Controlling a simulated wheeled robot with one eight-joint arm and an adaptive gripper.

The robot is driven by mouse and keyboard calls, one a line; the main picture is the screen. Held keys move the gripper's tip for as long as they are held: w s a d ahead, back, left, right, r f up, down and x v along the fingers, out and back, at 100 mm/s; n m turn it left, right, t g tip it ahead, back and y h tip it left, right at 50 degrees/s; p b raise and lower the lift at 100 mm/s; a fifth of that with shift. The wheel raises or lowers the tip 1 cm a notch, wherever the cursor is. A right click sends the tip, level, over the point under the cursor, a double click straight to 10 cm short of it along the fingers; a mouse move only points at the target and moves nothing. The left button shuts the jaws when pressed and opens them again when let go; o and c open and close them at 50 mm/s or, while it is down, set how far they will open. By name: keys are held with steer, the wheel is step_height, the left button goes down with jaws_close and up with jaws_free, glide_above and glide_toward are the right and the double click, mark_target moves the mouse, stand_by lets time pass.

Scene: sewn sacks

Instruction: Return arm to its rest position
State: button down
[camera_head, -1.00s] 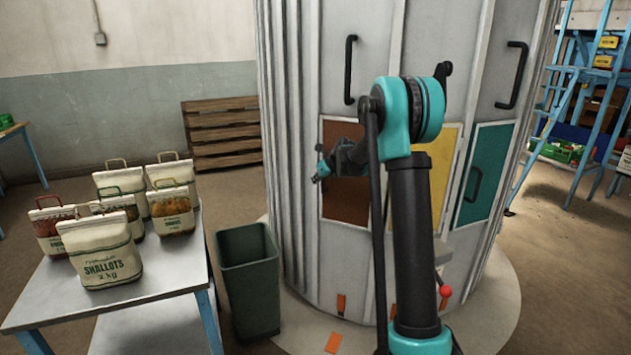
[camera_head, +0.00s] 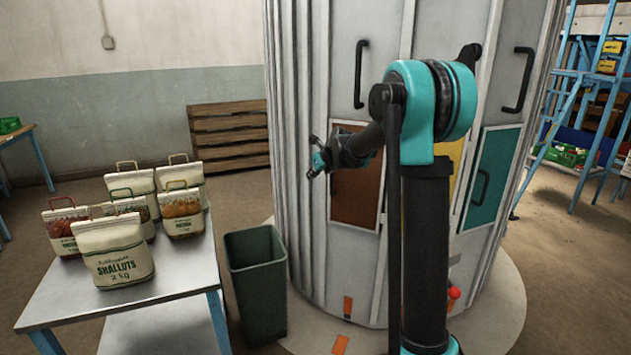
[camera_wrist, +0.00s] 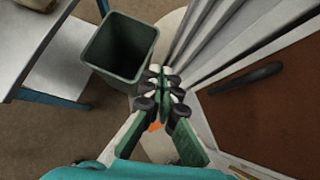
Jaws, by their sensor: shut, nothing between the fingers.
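My gripper (camera_head: 316,163) is at the end of my folded arm, in front of the grey ribbed cylinder (camera_head: 303,230) and left of its brown panel (camera_head: 362,190). In the wrist view my gripper (camera_wrist: 165,85) has its fingers together with nothing between them. It points down past the rim of the dark green bin (camera_wrist: 97,60), apart from it. In the head view the bin (camera_head: 262,300) stands on the floor below and to the left of my gripper.
Several sewn sacks, including a shallots sack (camera_head: 112,255), stand on the metal table (camera_head: 170,290) at left. A wooden pallet (camera_head: 230,135) leans on the back wall. A black handle (camera_wrist: 245,77) on the cylinder is close on the right. Floor between table and pallet is clear.

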steer(key=s+d+f+n+g+h, duration=0.1)
steer(key=s+d+f+n, duration=0.3)
steer(key=s+n, duration=0.6)
steer(key=s+d+f+n+g+h, duration=0.1)
steer(key=s+d+f+n, duration=0.4)
steer(key=s, duration=1.5)
steer(key=s+d+f+n+g+h, duration=0.1)
steer(key=s+d+f+n, duration=0.3)
steer(key=s+n, duration=1)
step_height(320, 180, down, 4)
steer(key=shift+s+d+r+n+g+h, duration=0.15)
steer(key=shift+s+d+n+g+h, duration=0.2)
steer(key=shift+s+h, duration=0.5)
